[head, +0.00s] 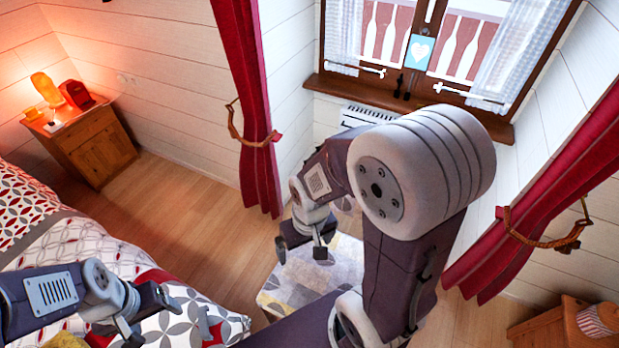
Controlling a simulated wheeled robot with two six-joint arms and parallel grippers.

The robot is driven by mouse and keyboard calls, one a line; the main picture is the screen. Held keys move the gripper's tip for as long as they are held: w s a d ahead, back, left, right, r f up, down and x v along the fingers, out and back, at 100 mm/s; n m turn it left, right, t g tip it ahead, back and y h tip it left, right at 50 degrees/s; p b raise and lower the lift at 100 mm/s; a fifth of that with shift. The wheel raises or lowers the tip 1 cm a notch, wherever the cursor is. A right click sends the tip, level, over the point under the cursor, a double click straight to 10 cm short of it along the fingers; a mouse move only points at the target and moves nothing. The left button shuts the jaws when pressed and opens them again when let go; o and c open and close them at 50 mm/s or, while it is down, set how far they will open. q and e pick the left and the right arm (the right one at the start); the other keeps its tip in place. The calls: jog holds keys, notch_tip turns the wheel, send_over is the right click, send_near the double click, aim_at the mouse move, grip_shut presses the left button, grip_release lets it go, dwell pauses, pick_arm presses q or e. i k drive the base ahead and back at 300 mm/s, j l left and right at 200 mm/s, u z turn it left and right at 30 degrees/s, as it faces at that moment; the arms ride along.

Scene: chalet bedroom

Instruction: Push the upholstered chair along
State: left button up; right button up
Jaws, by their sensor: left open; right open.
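The upholstered chair (293,285) shows in the lower middle of the head view, covered in a grey, white and yellow patchwork fabric. My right arm covers much of it, so its full shape is hidden. My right gripper (301,251) is open, with its fingers apart and pointing down over the far part of the chair. I cannot tell whether it touches the fabric. My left gripper (146,316) is open and empty at the lower left, in front of the patterned bedding and left of the chair.
A bed (45,235) with patterned bedding fills the left. A wooden nightstand (92,150) with a lit lamp stands at the back left. Red curtains (250,110) flank the window. A small wooden cabinet (545,325) is at lower right. Bare wooden floor (195,215) lies between bed and curtain.

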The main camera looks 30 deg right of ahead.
aim_at(290, 288)
jog(key=k+z, duration=0.1)
jog(key=z, duration=0.35)
jog(key=k+z, duration=0.15)
jog(key=z, duration=0.3)
jog(key=k+l+z, duration=0.1)
jog(key=z, duration=0.3)
